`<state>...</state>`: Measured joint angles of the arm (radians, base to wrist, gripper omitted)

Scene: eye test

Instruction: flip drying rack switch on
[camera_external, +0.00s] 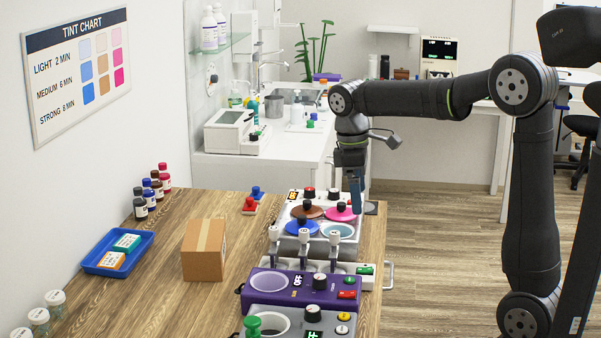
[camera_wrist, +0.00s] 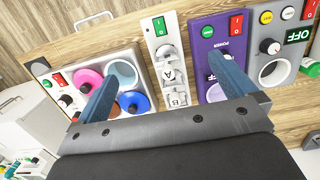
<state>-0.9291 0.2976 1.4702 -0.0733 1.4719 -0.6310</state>
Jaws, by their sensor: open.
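My gripper (camera_external: 355,205) hangs pointing down near the right end of the row of devices; it is empty. In the wrist view its blue fingers (camera_wrist: 162,74) are spread wide, with a narrow white unit (camera_wrist: 150,45) between them. This unit, with several upright white-topped holders, looks like the drying rack (camera_external: 345,268); no name on it is readable. Neither finger touches the switch. The rocker's position is unclear.
A tray of coloured bowls (camera_external: 318,205) and a purple box (camera_external: 262,297) with its own red switch (camera_wrist: 236,24) flank the unit. A grey unit (camera_wrist: 291,47) reads OFF. A cardboard box (camera_external: 204,250) and blue tray (camera_external: 94,262) stand left. The table's right edge is close.

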